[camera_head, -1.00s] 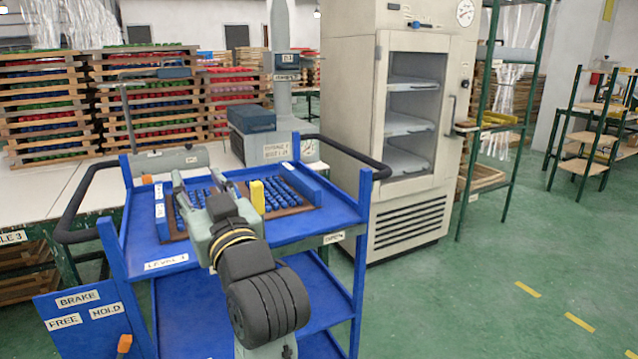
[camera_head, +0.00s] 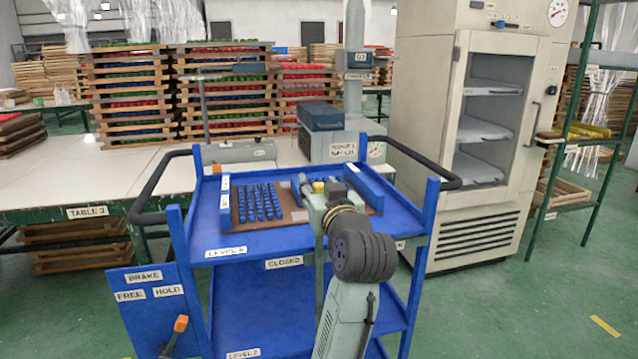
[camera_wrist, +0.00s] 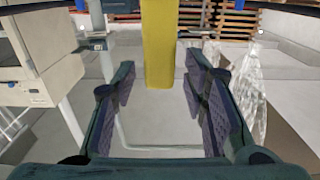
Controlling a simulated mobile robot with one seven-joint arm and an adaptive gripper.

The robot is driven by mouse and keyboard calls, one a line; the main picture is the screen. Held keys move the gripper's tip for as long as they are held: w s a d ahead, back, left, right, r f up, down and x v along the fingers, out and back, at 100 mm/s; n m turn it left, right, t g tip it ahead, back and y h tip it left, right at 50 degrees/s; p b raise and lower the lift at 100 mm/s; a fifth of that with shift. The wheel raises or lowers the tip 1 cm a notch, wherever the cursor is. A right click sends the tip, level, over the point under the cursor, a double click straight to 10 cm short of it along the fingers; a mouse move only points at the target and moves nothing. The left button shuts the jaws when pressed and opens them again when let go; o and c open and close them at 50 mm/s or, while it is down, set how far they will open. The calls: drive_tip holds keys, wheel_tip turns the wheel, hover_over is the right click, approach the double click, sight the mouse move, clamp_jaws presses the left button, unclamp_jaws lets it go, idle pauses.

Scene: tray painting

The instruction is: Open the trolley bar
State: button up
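The blue trolley (camera_head: 262,238) stands in front of me, with a tray (camera_head: 229,217) of several small blue pieces on its top level. A yellow upright piece (camera_head: 318,187) stands at the tray; whether it belongs to the trolley bar I cannot tell. A "CLOSED" label (camera_head: 284,262) is on the trolley's front; a label right of my wrist is mostly hidden. My gripper (camera_head: 320,190) is over the tray's right part at the yellow piece. In the wrist view my gripper (camera_wrist: 160,85) is open, and the yellow piece (camera_wrist: 158,45) shows between its fingers, apart from both.
Black handles (camera_head: 165,185) stick out at the trolley's sides. A brake panel (camera_head: 150,295) with an orange-tipped lever (camera_head: 180,324) is at front left. Table 3 (camera_head: 87,212) and a machine (camera_head: 330,145) stand behind. A cabinet (camera_head: 425,120) is at right, with free green floor before it.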

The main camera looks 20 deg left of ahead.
drive_tip(key=shift+w+a, duration=0.15)
drive_tip(key=shift+w, duration=0.1)
drive_tip(key=shift+c, duration=0.5)
clamp_jaws()
idle(0.4)
